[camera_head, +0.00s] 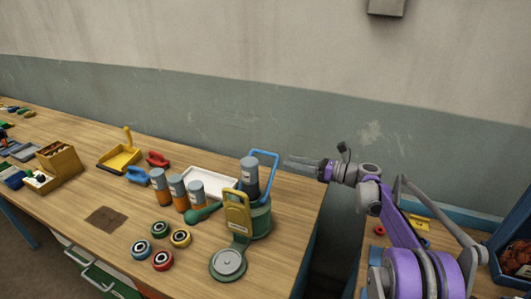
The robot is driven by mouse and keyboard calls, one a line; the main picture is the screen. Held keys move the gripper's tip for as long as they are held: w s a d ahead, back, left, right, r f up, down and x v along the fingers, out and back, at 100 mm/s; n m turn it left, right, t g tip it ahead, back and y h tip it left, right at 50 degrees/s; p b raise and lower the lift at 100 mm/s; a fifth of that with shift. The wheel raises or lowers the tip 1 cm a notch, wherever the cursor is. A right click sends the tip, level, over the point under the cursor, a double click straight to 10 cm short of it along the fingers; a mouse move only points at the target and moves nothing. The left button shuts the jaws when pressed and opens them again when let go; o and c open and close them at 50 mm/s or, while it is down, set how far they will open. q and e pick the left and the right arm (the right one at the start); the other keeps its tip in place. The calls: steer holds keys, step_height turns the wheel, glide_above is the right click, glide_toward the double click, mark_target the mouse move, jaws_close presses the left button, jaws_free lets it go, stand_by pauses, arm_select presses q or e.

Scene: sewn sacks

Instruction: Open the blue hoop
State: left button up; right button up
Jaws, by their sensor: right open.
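The blue hoop (264,152) is a thin upright blue frame near the right end of the wooden table. It rises at the back of a green round container (261,222). A grey-capped bottle (249,172) and a yellow handled piece (237,208) stand in front and hide its lower left part. My right gripper (287,161) comes in from the right, its fingers pointing left. Its fingertips are just right of the hoop's upper right side; I cannot tell whether they touch it. The jaws are open, with nothing seen between them. My left gripper is out of view.
Several grey-and-orange bottles (178,190) and a white tray (209,182) stand left of the container. Several coloured rings (160,229) and a round grey-lidded piece (229,262) lie in front. A gap separates this table from a second one at right.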

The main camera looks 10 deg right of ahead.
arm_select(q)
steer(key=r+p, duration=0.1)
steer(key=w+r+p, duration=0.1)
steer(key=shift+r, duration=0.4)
arm_select(e)
glide_toward(254, 150)
steer(key=x, duration=0.6)
steer(key=shift+w+f, duration=0.25)
steer(key=shift+c, duration=0.2)
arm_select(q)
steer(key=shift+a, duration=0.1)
arm_select(e)
jaws_close()
steer(key=shift+s, duration=0.1)
stand_by(0.4)
